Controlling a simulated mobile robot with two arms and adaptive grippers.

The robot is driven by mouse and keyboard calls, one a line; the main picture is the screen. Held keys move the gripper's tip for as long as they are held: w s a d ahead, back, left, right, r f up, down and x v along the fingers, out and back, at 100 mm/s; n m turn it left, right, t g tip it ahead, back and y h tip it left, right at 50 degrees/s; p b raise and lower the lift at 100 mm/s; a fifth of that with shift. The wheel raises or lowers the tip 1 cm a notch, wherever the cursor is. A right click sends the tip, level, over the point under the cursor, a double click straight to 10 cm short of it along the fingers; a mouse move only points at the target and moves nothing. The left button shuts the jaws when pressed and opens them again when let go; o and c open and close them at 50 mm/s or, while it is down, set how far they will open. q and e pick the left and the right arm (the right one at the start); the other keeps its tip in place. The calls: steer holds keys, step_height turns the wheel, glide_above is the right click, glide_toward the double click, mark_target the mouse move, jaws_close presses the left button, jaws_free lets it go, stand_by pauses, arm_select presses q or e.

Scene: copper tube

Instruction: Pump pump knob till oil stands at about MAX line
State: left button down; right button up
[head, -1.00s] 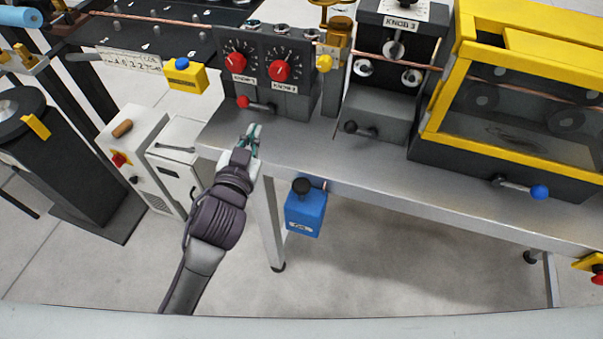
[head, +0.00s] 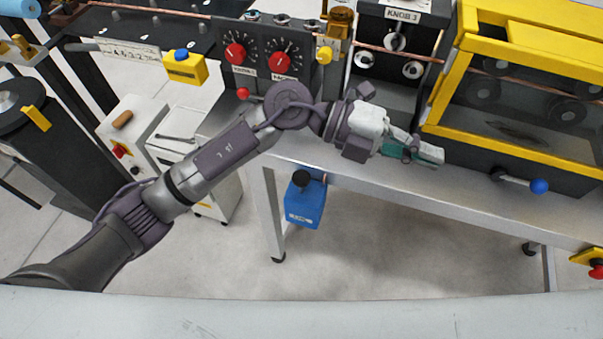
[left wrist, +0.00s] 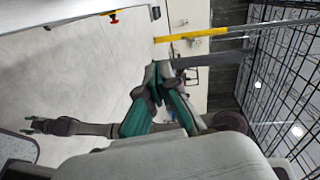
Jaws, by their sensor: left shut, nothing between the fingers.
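A blue box (head: 304,205) with a black knob (head: 300,178) on top hangs at the front edge of the bench, in the lower middle of the head view. Its oil level and any MAX line cannot be made out. My left gripper (head: 436,156) is shut and empty, above the bench front, to the right of and higher in the picture than the blue box. Its teal fingers (left wrist: 157,88) are together in the left wrist view. A dark arm, apparently my right one, shows there with its gripper (left wrist: 38,126) small; its fingers are unclear.
An amber cup (head: 340,20) stands behind a yellow knob (head: 325,55). Two red knobs (head: 280,62) sit on a dark panel. A yellow-framed guard (head: 440,90) and blue-tipped lever (head: 538,186) are at right. The floor below the bench is open.

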arm_select(q)
steer(key=w+a+f+m+y, duration=0.1)
steer(key=w+a+f+y, duration=0.1)
steer(key=a+f+y, duration=0.35)
steer(key=n+t+y, duration=0.2)
steer(key=t+y, duration=0.2)
steer(key=y, duration=0.6)
glide_toward(302, 174)
steer(key=shift+r, duration=0.1)
steer(key=shift+d+m, duration=0.1)
steer(key=shift+m, duration=0.2)
steer(key=shift+s+f+b, duration=0.15)
steer(key=shift+f+b, duration=0.6)
steer(key=shift+f, duration=1)
steer(key=shift+s+f+b, duration=0.2)
steer(key=shift+f+b, duration=0.55)
steer(key=shift+f, duration=1)
